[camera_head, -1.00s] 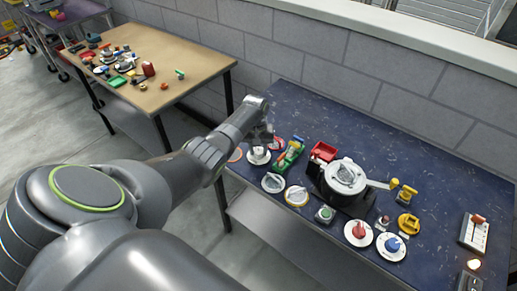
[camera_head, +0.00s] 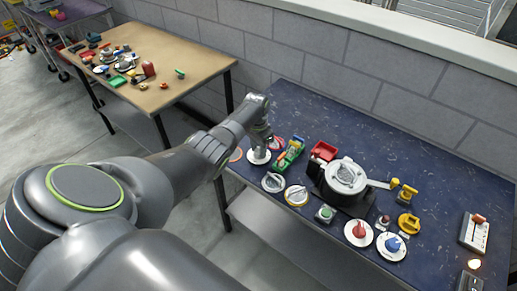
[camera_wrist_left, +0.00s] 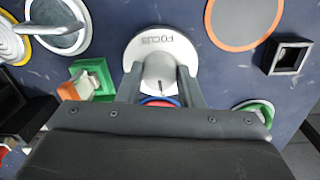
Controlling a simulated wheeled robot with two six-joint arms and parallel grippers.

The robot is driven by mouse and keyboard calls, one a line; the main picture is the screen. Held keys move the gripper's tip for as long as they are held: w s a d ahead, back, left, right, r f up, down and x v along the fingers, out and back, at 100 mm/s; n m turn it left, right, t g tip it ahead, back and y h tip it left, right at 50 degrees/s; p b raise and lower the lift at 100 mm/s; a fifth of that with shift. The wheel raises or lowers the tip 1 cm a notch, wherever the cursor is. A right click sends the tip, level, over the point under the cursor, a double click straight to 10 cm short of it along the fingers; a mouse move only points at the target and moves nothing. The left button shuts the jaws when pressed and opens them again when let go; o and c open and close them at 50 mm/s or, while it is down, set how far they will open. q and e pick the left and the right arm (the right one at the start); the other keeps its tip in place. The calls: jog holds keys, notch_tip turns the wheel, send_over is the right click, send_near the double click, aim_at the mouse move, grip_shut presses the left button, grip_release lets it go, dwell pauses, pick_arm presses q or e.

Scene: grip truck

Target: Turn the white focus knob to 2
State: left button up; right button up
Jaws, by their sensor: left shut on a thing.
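The white focus knob (camera_wrist_left: 160,72) sits on a white round dial plate marked FOCUS (camera_wrist_left: 143,45) in the left wrist view. The dial plate also shows in the head view (camera_head: 258,157), at the left end of the dark blue table. My left gripper (camera_wrist_left: 160,90) is shut on the knob, with one finger on each side of it. In the head view the left gripper (camera_head: 261,140) points down onto the dial and hides most of the knob. The dial's numbers cannot be read. My right gripper is not in view.
Red and blue knobs (camera_head: 358,232) (camera_head: 391,246) stand nearer the front. The table's back right is clear.

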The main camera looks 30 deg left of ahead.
aim_at(258, 150)
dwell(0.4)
pick_arm(q)
jog(key=shift+w, duration=0.1)
jog(key=o, duration=1)
notch_tip(258, 150, up, 6)
jog(key=shift+a+f+p, duration=0.15)
jog(key=shift+f+p, duration=0.1)
jog(key=shift+p, duration=0.15)
jog(key=r, duration=0.4)
jog(key=r+b, duration=0.1)
jog(key=r, duration=0.7)
jog(key=shift+w+a, duration=0.1)
jog(key=shift+a, duration=0.15)
jog(key=shift+f, duration=0.1)
